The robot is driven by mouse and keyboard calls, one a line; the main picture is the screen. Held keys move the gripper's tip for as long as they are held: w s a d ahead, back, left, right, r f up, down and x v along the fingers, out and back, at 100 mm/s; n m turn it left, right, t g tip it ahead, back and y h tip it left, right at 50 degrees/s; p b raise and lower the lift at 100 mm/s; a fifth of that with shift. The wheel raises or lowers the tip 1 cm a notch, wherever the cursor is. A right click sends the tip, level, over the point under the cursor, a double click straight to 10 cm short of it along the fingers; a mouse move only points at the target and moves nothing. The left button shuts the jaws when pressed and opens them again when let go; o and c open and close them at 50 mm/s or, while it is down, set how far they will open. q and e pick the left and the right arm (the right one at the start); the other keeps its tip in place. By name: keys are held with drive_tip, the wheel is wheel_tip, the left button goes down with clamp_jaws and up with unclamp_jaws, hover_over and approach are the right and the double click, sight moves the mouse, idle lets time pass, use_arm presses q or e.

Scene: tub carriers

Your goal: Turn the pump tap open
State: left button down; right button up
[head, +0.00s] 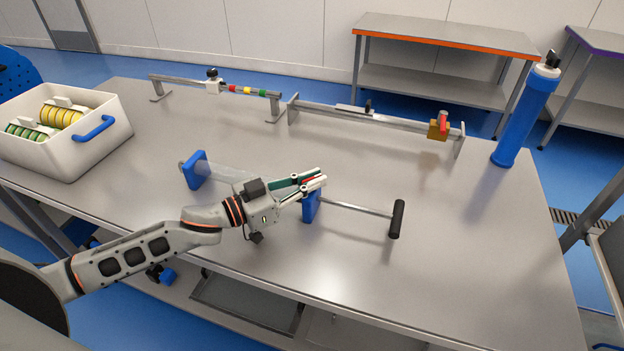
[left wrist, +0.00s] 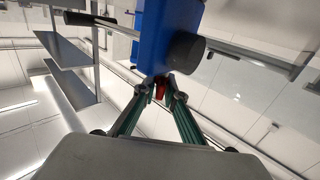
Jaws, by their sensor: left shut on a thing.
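The pump lies on the table, with a clear barrel (head: 232,174) between two blue end blocks, the left one (head: 195,169) and the right one (head: 311,208). A metal rod runs from it to a black T-handle (head: 397,219). My left gripper (head: 318,181) is at the top of the right block, its fingers shut on the small red tap (left wrist: 160,91). The fingers hide much of the tap, and I cannot tell how far it is turned. In the left wrist view the blue block (left wrist: 163,30) is just beyond the fingertips. My right gripper is not in view.
A white tub (head: 70,150) with yellow and green discs stands at the left. Behind are a rail with coloured bands (head: 248,91) and a rail with a brass block (head: 438,131). A blue cylinder (head: 523,118) stands at the right. The front right tabletop is clear.

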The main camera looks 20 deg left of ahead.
sight(312, 178)
use_arm(q)
drive_tip(key=shift+n+t+y, duration=1.6)
drive_tip(key=shift+n+y, duration=0.5)
drive_tip(key=shift+y, duration=0.5)
drive_tip(key=shift+n+t+y+b, duration=0.35)
drive_tip(key=shift+n+y, duration=0.65)
drive_tip(key=shift+y, duration=0.6)
drive_tip(key=shift+n+t+y+b, duration=0.35)
drive_tip(key=shift+n+y, duration=0.65)
drive_tip(key=shift+y, duration=0.6)
drive_tip(key=c, duration=2.1)
unclamp_jaws()
wheel_tip(312, 178, up, 10)
